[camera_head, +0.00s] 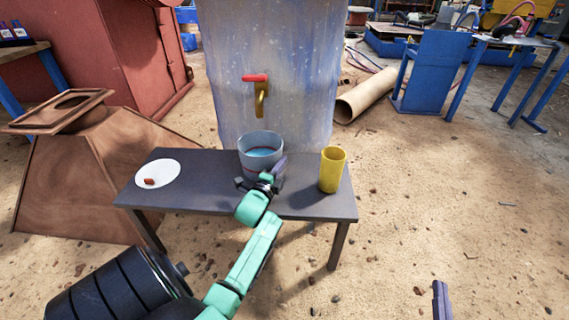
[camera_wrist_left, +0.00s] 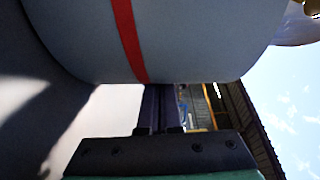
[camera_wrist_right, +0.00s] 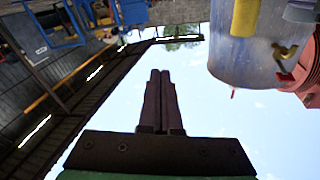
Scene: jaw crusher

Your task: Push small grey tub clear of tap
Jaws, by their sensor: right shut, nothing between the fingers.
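The small grey tub (camera_head: 247,161) stands upright on the dark table, with blue inside. In the head view it is just below the spout of the brass tap (camera_head: 261,98) with its red handle. My left gripper (camera_head: 279,167) is at the tub's near right side, fingers together. In the left wrist view the tub's grey wall (camera_wrist_left: 200,45) with a red band fills the top, and the left fingers (camera_wrist_left: 160,105) reach up to it; contact is unclear. My right gripper (camera_head: 441,298) is shut and empty at the lower right, away from the table; its fingers (camera_wrist_right: 160,98) show in the right wrist view.
A yellow cup (camera_head: 332,171) stands on the table (camera_head: 205,190) right of the tub. A white plate (camera_head: 158,170) with a small brown piece lies at the left. A large blue-grey tank (camera_head: 300,80) stands behind. The table between plate and tub is clear.

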